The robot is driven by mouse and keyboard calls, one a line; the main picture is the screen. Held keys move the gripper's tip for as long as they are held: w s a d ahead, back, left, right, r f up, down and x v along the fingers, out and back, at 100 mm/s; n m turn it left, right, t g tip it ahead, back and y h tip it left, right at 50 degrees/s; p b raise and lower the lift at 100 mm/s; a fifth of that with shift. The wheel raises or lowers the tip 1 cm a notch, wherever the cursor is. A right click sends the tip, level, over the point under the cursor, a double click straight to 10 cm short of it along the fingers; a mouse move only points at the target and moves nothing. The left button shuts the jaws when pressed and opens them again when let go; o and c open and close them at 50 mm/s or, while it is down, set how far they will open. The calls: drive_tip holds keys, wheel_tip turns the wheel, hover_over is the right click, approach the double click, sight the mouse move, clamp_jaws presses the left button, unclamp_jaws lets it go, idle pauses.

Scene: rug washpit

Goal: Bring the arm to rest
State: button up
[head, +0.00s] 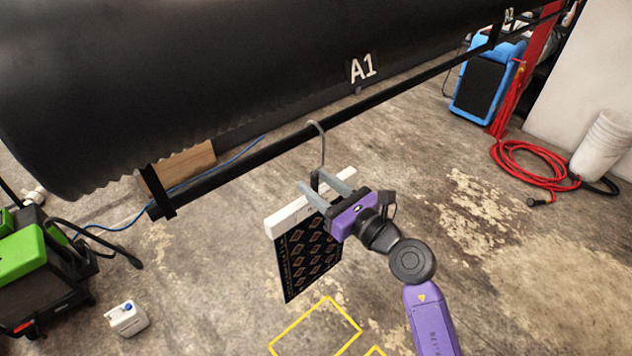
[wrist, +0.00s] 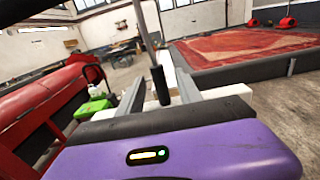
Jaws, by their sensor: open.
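My gripper (head: 315,180) is open, with its two grey fingers on either side of the dark grip of a hanger. The hanger's grey hook (head: 322,145) hangs over the black rail (head: 265,155). Its white crossbar (head: 286,217) carries a dark sample panel (head: 306,258) with a diamond pattern. In the wrist view the dark grip (wrist: 160,85) stands upright between my open fingers (wrist: 158,88), with gaps visible on both sides. My purple wrist hides part of the crossbar and the panel's upper right.
A big black roller marked A1 (head: 230,70) lies above the rail. A green machine (head: 40,255) and a white jug (head: 127,318) stand at left. A blue unit (head: 487,85), red hose (head: 535,165) and white bucket (head: 600,145) are at right. The floor at lower right is clear.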

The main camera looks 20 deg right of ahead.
drive_tip(key=b+v, duration=0.1)
drive_tip(key=v, duration=0.6)
drive_tip(key=shift+r, duration=0.2)
drive_tip(key=s+a+r+m+t, duration=0.1)
drive_tip(key=s+r+m+t, duration=0.15)
drive_tip(key=s+m, duration=0.4)
drive_tip(key=s+a+r+m+t, duration=0.1)
drive_tip(key=s+r+m+t, duration=0.2)
drive_tip(key=m, duration=0.6)
drive_tip(key=s+f+m+g+h, duration=0.2)
drive_tip(key=s+f+m+g, duration=0.2)
drive_tip(key=s+m, duration=0.8)
drive_tip(key=s+f+m+g+h+b, duration=0.1)
drive_tip(key=s+f+m+g+h, duration=0.2)
drive_tip(key=s+f+m, duration=0.4)
drive_tip(key=s+m+g, duration=0.1)
drive_tip(key=s+m, duration=0.4)
drive_tip(key=s, duration=0.2)
drive_tip(key=shift+s+a+f+h, duration=0.2)
drive_tip(key=shift+s+a+h, duration=0.05)
drive_tip(key=shift+s+h, duration=0.05)
